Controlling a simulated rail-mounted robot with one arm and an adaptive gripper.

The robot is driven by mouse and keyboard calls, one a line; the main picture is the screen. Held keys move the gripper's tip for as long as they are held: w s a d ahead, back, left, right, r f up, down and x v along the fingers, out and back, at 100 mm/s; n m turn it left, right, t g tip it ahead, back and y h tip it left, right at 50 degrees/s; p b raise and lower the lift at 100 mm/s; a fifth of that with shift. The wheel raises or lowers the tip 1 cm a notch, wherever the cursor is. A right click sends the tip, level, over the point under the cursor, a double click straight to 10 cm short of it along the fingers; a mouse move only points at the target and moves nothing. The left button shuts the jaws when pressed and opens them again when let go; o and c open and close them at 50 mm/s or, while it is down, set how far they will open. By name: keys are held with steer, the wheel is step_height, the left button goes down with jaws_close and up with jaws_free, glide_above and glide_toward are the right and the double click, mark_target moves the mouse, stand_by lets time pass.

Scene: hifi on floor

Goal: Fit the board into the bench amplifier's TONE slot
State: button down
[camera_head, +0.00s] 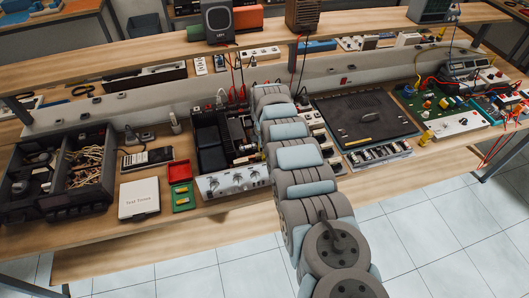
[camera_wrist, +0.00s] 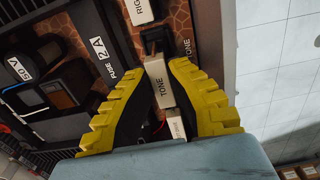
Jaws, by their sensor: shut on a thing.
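In the wrist view my gripper (camera_wrist: 160,70) has its two yellow ribbed fingers closed on a small white board (camera_wrist: 160,84) labelled TONE. Just beyond the board's far end is a black slot connector (camera_wrist: 154,40) on the brown circuit board, with the word TONE printed beside it. I cannot tell whether the board touches the connector. In the head view the open bench amplifier (camera_head: 232,184) stands on the bench with its pale knobbed front panel towards me. My arm covers its right side and hides most of the gripper and the held board there.
A white module marked RIGHT (camera_wrist: 139,11) stands close beyond the slot, and another pale module (camera_wrist: 176,126) lies beneath the fingers. A red and green tray (camera_head: 181,185) and a white box (camera_head: 139,198) sit left of the amplifier. A dark-topped unit (camera_head: 365,118) stands to the right.

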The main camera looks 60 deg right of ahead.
steer(key=shift+f+b, duration=0.5)
steer(key=shift+f, duration=0.15)
stand_by(0.7)
steer(key=c, duration=1.1)
jaws_free()
steer(key=shift+r, duration=0.2)
steer(key=shift+d+r, duration=0.15)
steer(key=shift+r, duration=5.7)
